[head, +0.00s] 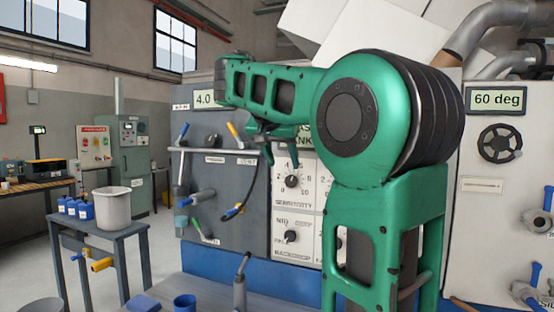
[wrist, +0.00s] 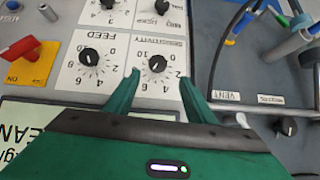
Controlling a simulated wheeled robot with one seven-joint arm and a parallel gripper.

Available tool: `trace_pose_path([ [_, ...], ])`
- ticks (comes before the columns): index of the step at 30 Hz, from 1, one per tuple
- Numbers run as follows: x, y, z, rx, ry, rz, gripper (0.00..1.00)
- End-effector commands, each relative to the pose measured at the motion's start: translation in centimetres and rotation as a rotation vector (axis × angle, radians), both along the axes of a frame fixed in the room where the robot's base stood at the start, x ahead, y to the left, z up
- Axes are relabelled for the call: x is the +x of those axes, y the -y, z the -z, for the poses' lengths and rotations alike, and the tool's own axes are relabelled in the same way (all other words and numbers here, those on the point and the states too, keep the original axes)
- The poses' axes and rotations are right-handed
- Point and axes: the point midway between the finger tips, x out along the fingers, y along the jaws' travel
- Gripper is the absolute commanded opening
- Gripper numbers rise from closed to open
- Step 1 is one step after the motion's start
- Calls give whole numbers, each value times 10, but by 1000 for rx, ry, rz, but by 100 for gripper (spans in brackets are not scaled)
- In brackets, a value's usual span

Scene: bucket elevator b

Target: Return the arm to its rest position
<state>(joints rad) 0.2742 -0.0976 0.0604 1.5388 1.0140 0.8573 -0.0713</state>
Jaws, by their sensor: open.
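My green arm (head: 340,110) rises in front of the machine panel in the head view and bends over to the left. My gripper (wrist: 158,78) is open and empty in the wrist view, its two green fingers spread apart. The black sensitivity knob (wrist: 156,64) shows between and beyond the fingertips; whether they touch the panel I cannot tell. The same sensitivity knob also shows in the head view (head: 292,181), just below the gripper, which is partly hidden by the arm.
The feed knob (wrist: 89,57) and a red switch (wrist: 30,62) are on the panel. Hand tools and a hose hang on the grey board (head: 222,180). A side table (head: 120,232) carries a grey bucket (head: 112,208) and blue bottles.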

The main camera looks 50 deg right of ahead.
Motion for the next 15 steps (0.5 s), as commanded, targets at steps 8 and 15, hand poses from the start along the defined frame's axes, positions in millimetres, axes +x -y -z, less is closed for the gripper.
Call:
trace_pose_path([
  [8,-5,-12,-13,0,0,0,50],
  [15,-5,-12,-13,0,0,0,50],
])
